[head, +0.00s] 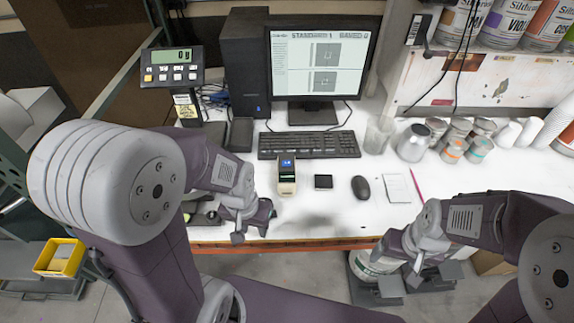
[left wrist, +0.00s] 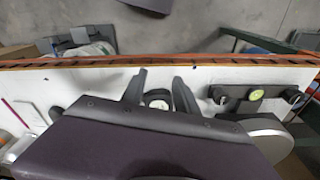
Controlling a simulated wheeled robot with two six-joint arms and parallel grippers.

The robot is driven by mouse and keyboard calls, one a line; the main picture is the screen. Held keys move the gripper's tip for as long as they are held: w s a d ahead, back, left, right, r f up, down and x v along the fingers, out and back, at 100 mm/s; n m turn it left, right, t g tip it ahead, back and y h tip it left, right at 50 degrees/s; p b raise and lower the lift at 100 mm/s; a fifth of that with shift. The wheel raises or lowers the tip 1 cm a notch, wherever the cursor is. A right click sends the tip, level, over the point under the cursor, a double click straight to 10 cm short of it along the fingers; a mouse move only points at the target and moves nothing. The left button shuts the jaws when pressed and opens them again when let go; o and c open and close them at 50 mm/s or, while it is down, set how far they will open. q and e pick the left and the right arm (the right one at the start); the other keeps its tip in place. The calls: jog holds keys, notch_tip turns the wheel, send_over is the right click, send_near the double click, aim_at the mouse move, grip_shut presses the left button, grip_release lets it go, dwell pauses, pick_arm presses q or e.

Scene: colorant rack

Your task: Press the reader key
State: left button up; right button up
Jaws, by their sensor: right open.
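The reader (head: 287,178) is a small cream device with a lit blue screen, standing on the white bench in front of the keyboard. Its key is too small to make out. My left gripper (head: 255,225) is low over the front edge of the bench, to the left of the reader and nearer to me, apart from it. In the left wrist view its two fingers (left wrist: 160,80) are spread, and a small round whitish thing (left wrist: 157,98) shows between them; I cannot tell whether it is the reader. My right gripper (head: 418,280) is open beyond the bench's front edge.
A black square (head: 323,182), mouse (head: 361,187) and notepad (head: 397,188) lie right of the reader. The keyboard (head: 308,144) and monitor (head: 320,60) are behind it. Cans (head: 413,143) stand at the right, a scale display (head: 172,67) at the left.

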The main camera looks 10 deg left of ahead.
dwell(0.3)
pick_arm(q)
grip_shut()
dwell(1.6)
